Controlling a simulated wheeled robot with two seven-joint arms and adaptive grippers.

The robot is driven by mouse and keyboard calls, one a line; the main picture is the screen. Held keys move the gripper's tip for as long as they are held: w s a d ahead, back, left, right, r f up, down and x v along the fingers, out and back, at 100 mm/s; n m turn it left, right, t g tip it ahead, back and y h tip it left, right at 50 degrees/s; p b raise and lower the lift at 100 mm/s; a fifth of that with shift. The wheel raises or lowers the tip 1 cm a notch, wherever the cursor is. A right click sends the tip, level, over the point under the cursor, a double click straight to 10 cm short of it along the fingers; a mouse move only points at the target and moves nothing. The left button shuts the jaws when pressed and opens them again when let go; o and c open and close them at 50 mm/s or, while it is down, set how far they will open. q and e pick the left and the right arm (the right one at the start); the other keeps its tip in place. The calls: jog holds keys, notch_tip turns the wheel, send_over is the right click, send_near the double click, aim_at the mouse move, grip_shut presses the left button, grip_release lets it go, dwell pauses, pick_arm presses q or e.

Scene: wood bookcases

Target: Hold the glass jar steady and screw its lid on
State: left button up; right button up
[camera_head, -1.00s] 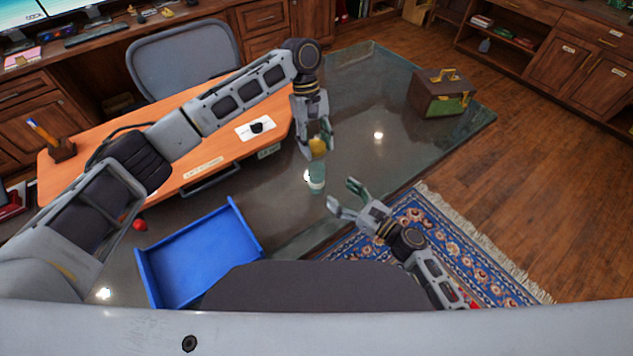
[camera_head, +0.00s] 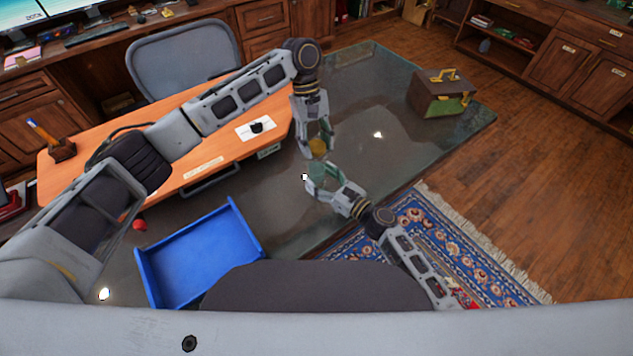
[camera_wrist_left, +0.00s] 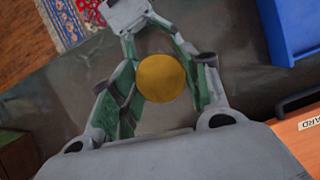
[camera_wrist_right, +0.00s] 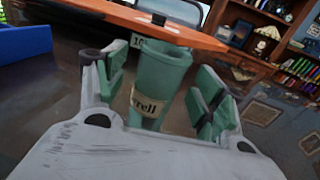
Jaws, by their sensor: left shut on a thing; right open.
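The gold round lid (camera_head: 318,146) is held between the fingers of my left gripper (camera_head: 317,143), above the jar. It shows from above in the left wrist view (camera_wrist_left: 161,78), where it hides the jar. In the right wrist view there is a clear gap between the jar and the right-hand finger. I cannot tell whether the left-hand finger touches the jar.
A blue tray (camera_head: 200,262) lies on the desk at the left, with a red object (camera_head: 139,225) beside it. An orange wooden board (camera_head: 225,145) is behind. A brown and green box (camera_head: 440,95) sits at the far right. The glass desktop (camera_head: 370,100) around the grippers is mostly clear.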

jog(key=shift+x, duration=1.25)
grip_shut()
pick_arm(q)
jog(key=shift+f, duration=2.5)
